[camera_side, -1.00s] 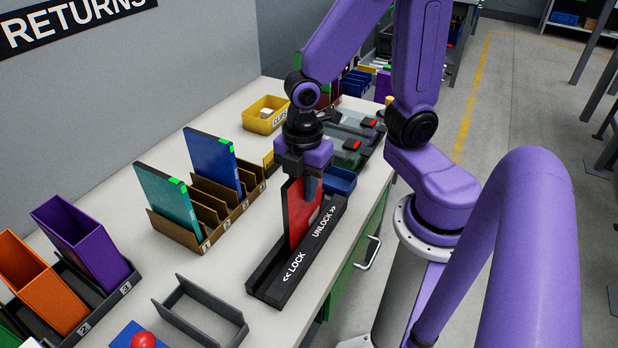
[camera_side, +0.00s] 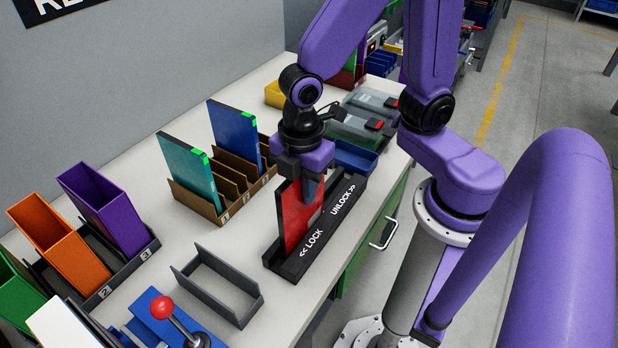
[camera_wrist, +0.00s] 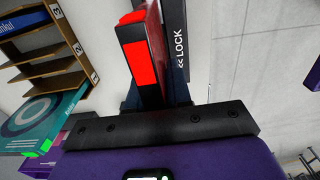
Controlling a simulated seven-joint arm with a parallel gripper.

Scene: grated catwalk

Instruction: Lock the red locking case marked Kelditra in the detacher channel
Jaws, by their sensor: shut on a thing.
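The red case (camera_side: 293,215) stands upright on its edge in the dark detacher channel (camera_side: 322,231), near the end marked LOCK. My gripper (camera_side: 308,184) is shut on the upper part of the case from above. In the wrist view the case (camera_wrist: 153,38) shows edge-on between my fingers, with a bright red patch (camera_wrist: 142,71) on its end. The channel's LOCK lettering (camera_wrist: 179,48) is beside it. The name on the case cannot be read, and its lower edge is hidden in the channel.
A brown slotted rack (camera_side: 204,204) with teal (camera_side: 186,170) and blue (camera_side: 233,135) cases stands to the left. An empty grey tray (camera_side: 217,290) and a red-knobbed lever (camera_side: 163,308) lie nearer. A blue bin (camera_side: 352,158) is behind the channel.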

